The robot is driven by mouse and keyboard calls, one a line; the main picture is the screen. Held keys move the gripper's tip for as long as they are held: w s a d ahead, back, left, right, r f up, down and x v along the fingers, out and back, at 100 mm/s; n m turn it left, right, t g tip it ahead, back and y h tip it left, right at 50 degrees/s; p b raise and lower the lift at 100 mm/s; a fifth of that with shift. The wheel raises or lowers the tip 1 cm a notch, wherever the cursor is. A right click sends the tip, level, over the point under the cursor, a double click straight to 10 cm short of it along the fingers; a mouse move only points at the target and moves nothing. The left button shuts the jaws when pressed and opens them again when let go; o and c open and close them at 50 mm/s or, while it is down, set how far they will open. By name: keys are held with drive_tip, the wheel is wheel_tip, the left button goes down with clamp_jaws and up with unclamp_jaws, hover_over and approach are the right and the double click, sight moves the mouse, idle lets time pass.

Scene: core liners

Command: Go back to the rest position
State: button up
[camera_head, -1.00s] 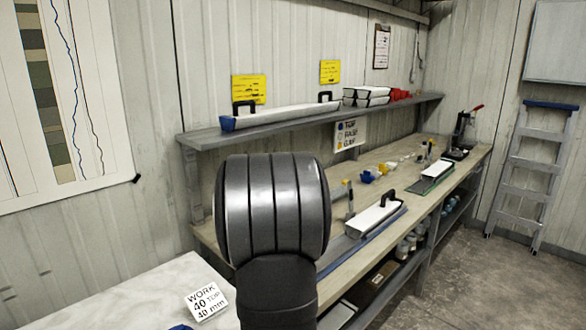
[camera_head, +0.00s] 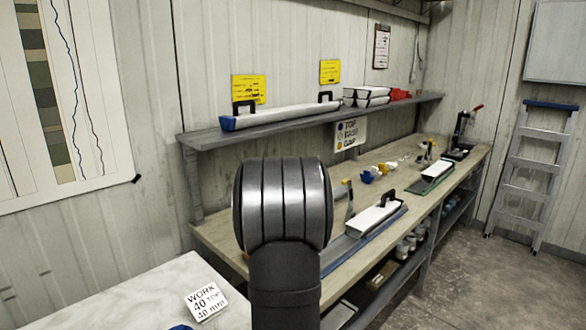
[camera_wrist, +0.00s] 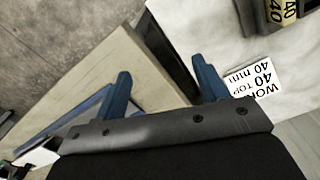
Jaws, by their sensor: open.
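My gripper (camera_wrist: 162,88) shows in the wrist view with its two blue fingers apart and nothing between them. It hangs above the gap between the wooden bench and the white table. In the head view my dark arm link stands in the middle and hides part of the bench; the gripper itself is not visible there.
The wooden bench (camera_head: 222,236) carries a white liner with a handle (camera_head: 376,216) close to my arm. A shelf (camera_head: 200,141) above holds a long white liner (camera_head: 285,115). A white table (camera_head: 120,300) with a WORK 40 card (camera_head: 206,300) lies at front left.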

drive_tip(key=shift+w+d+f+m, duration=0.1)
drive_tip(key=shift+w+d+m, duration=0.35)
drive_tip(key=shift+m, duration=0.65)
drive_tip(key=shift+w, duration=0.1)
drive_tip(key=shift+a, duration=0.1)
drive_tip(key=s+a+n, duration=0.1)
drive_tip(key=n, duration=0.2)
drive_tip(key=s+a+n, duration=0.1)
drive_tip(key=s+n, duration=0.1)
drive_tip(key=n, duration=0.1)
drive_tip(key=s+a+n, duration=0.1)
drive_tip(key=n, duration=0.3)
drive_tip(key=shift+s+a+r, duration=0.1)
drive_tip(key=shift+s+r, duration=0.15)
drive_tip(key=shift+s, duration=0.1)
